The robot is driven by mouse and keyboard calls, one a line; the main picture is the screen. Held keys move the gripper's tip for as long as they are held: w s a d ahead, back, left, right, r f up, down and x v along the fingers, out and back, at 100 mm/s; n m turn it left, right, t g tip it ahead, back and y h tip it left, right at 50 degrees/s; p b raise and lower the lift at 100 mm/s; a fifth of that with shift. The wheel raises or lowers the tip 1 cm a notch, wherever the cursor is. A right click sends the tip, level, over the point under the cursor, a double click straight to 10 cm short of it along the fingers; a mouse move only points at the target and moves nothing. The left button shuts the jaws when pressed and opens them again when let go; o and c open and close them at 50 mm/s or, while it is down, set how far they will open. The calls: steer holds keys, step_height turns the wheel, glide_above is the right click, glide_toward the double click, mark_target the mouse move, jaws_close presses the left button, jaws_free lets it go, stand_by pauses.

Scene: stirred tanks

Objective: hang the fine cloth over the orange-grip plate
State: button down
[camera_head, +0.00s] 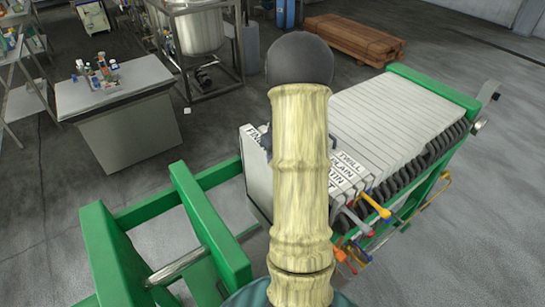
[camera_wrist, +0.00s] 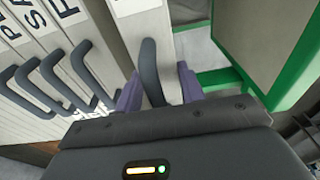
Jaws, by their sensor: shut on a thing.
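In the wrist view the purple fingers of my gripper (camera_wrist: 157,92) are on either side of a dark grey handle (camera_wrist: 150,68) and shut on it. The handle is on a pale upright panel (camera_wrist: 144,30), whose label is cut off at the top edge. In the head view my arm hides the gripper. A pale panel (camera_head: 258,180) with a partly hidden label that seems to read "FINE" stands at the left front of the plate stack (camera_head: 385,118). I cannot make out any loose cloth.
Other labels read "TWILL" and "PLAIN". A green frame (camera_head: 215,225) carries the stack. In the wrist view several dark handles (camera_wrist: 38,92) line the left. A grey bench (camera_head: 122,115) and steel tank (camera_head: 200,28) stand behind.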

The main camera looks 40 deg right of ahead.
steer(key=shift+a+f+b, duration=0.1)
steer(key=shift+f+b, duration=1.15)
steer(key=shift+f, duration=0.9)
steer(key=c, duration=0.8)
jaws_free()
steer(key=r, duration=0.5)
steer(key=s+r+b, duration=0.1)
steer(key=r, duration=0.5)
steer(key=s+r+b, duration=0.1)
steer(key=r, duration=0.5)
steer(key=shift+r, duration=0.15)
steer(key=shift+a, duration=0.1)
steer(key=shift+s, duration=0.15)
